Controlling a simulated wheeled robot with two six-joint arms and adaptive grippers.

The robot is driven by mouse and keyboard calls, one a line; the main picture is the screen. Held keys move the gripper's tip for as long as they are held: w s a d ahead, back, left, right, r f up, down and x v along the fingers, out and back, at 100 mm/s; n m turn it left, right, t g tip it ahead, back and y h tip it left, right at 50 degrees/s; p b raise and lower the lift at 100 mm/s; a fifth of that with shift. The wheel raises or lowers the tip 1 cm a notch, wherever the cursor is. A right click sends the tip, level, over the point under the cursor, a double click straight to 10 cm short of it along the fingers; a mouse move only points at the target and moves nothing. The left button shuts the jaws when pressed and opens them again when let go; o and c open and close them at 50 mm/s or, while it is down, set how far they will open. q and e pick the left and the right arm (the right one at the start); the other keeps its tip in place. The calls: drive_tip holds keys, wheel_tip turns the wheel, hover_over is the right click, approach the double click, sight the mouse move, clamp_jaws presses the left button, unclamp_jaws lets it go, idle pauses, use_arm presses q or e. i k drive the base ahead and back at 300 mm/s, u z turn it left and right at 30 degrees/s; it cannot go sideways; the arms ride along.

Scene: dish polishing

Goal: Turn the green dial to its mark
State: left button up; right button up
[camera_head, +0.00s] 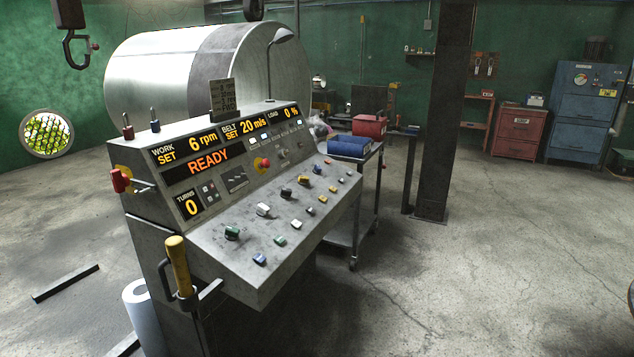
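The green dial (232,232) is a dark green knob with a pale marking, at the left end of the upper row on the console's sloping panel (212,256). Its exact pointer angle and its mark are too small to read. A smaller green knob (280,240) sits lower right of it. The display (210,162) reads READY, with WORK SET 6 rpm, BELT SET 20 m/s, LOAD 0 % and TURNS 0. Neither of my grippers shows in the head view, and nothing touches the dial.
Other knobs, white (263,210), blue (260,259) and yellow (303,180), share the panel. A yellow-handled lever (179,266) stands at its left front, near a red knob (120,180). A large metal drum (165,75) is behind. A trolley (366,190) stands right; floor in front is open.

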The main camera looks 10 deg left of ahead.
sight(231, 232)
drive_tip(key=u, duration=0.6)
drive_tip(key=i, duration=1.45)
drive_tip(key=z, duration=1.85)
drive_tip(key=i, duration=2.15)
drive_tip(key=u, duration=3.05)
